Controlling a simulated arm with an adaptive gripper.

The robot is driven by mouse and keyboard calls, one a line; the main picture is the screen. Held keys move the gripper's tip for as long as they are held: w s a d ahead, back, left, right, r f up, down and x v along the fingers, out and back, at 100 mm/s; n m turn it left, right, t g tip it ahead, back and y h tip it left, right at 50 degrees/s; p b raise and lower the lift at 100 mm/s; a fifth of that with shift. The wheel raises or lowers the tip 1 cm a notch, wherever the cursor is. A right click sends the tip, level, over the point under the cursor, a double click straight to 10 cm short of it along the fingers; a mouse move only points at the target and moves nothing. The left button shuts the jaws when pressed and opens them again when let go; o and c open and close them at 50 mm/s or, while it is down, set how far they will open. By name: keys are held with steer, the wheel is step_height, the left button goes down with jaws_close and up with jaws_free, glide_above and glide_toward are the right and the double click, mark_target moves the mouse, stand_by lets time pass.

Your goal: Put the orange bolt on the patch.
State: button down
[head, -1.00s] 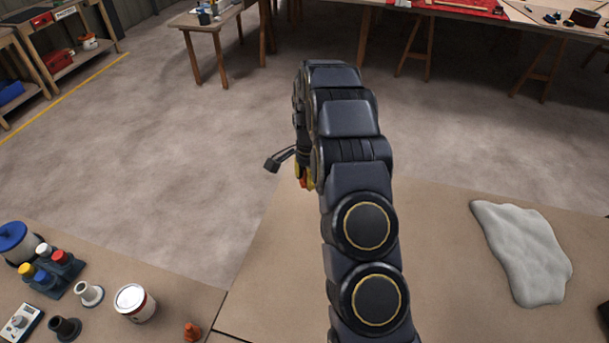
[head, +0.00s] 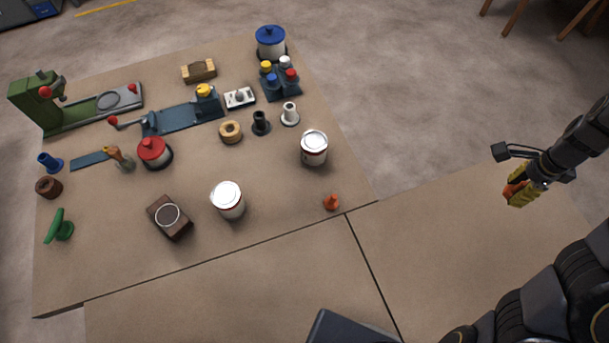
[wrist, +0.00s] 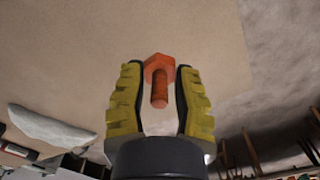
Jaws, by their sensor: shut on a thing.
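My gripper (head: 517,195) has yellow fingers and is at the right of the head view, in the air above the front bench. In the wrist view my gripper (wrist: 158,82) is shut on the orange bolt (wrist: 159,92), its hexagonal head outward and its shank between the fingers. Only a bit of the orange bolt (head: 508,190) shows in the head view. A pale grey, flat, irregular piece, probably the patch (wrist: 55,128), lies on the bench at the left of the wrist view, apart from the gripper. It is outside the head view now.
A bench (head: 300,240) at the left holds white cans (head: 228,200), a red-lidded pot (head: 154,152), a green press (head: 40,105) and several small parts. The front bench (head: 430,225) is bare beside my arm.

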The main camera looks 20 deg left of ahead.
steer(key=w+a+f+n, duration=0.15)
steer(key=a+n, duration=0.25)
steer(key=a, duration=0.9)
steer(key=n, duration=1.3)
glide_above(288, 194)
step_height(288, 194, down, 3)
steer(key=shift+w+f, duration=0.1)
steer(key=shift+f, duration=3.9)
steer(key=shift+f, duration=0.1)
steer(key=c, duration=1)
jaws_free()
steer(key=shift+o, duration=0.7)
